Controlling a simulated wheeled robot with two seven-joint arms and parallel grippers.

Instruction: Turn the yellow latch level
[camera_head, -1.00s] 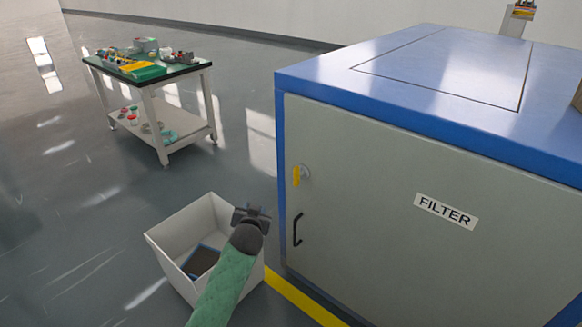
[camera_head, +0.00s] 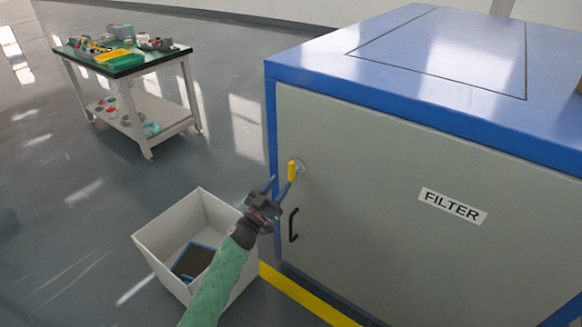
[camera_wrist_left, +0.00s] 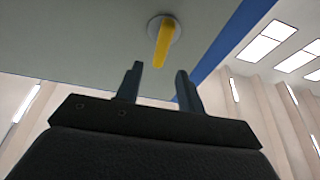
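The yellow latch (camera_head: 292,171) points downward from a round plate on the cabinet's pale door (camera_head: 370,230). It also shows in the left wrist view (camera_wrist_left: 163,45), hanging from its round plate beyond my fingers. My left gripper (camera_head: 279,187) is open just below and left of the latch. Its two fingers (camera_wrist_left: 160,88) stand apart with nothing held between them. In the left wrist view the latch's lower end lies in line with the gap between the fingers; I cannot tell whether anything touches. My right gripper is not in view.
A black door handle (camera_head: 293,225) sits below the latch, and a FILTER label (camera_head: 452,206) is to the right. A white bin (camera_head: 160,247) stands on the floor beneath my left arm. A cart (camera_head: 125,65) with parts stands at the back left.

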